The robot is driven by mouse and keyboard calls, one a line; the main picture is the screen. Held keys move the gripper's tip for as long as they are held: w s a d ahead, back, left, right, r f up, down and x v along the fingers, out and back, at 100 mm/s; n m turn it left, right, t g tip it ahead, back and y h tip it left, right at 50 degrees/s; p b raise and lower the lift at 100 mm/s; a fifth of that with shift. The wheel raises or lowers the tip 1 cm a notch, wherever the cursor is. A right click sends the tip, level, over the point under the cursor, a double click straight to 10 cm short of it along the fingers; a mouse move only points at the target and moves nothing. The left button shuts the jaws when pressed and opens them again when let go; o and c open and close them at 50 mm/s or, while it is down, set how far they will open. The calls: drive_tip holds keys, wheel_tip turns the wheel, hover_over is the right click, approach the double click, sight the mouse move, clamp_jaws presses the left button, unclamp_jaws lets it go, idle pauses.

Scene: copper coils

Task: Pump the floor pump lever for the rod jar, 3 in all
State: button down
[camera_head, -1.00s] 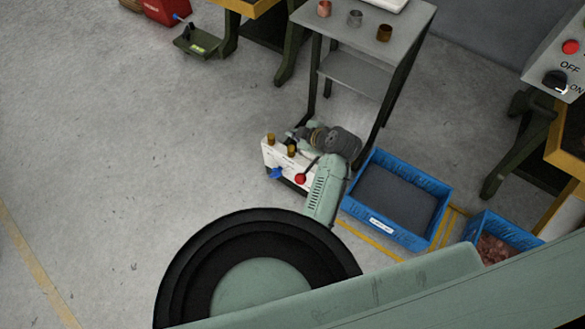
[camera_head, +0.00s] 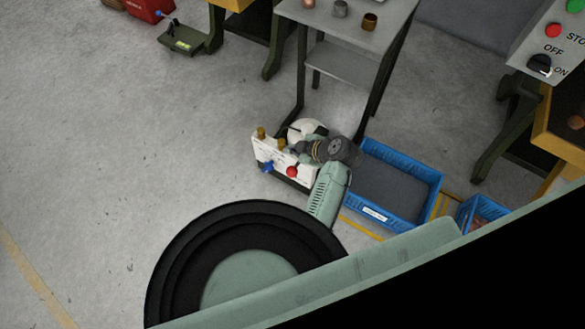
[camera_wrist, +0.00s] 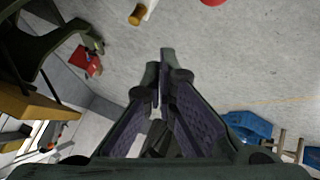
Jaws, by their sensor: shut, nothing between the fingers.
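A white box-shaped unit (camera_head: 262,152) with printed marks stands on the floor in the head view; it appears to be the pump. Two brass-coloured cylinders (camera_head: 281,144) stick up from it. A blue knob (camera_head: 267,167) and a red knob (camera_head: 291,171) are at its front. I cannot read which serves the rod jar. My gripper (camera_head: 301,149) is shut and empty, over the unit's right part; contact cannot be told. In the wrist view my gripper (camera_wrist: 160,68) has its tips together, below a brass cylinder (camera_wrist: 140,14) and a partly cut-off red object (camera_wrist: 213,2).
A blue crate (camera_head: 432,182) stands right of my arm, with another blue crate (camera_head: 488,212) beyond. A grey table (camera_head: 378,45) stands behind the unit. A green pedal (camera_head: 183,40) and red box (camera_head: 150,9) are at the back left. Left floor is clear.

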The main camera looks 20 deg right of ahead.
drive_tip(key=f+b, duration=0.1)
drive_tip(key=f, duration=0.1)
drive_tip(key=f+b, duration=0.3)
drive_tip(key=f, duration=0.2)
drive_tip(key=shift+s+a+f, duration=0.1)
drive_tip(key=shift+s+a, duration=0.2)
drive_tip(key=shift+a, duration=0.1)
drive_tip(key=shift+b, duration=0.3)
idle(0.6)
drive_tip(key=shift+f+b, duration=0.3)
drive_tip(key=shift+f, duration=0.1)
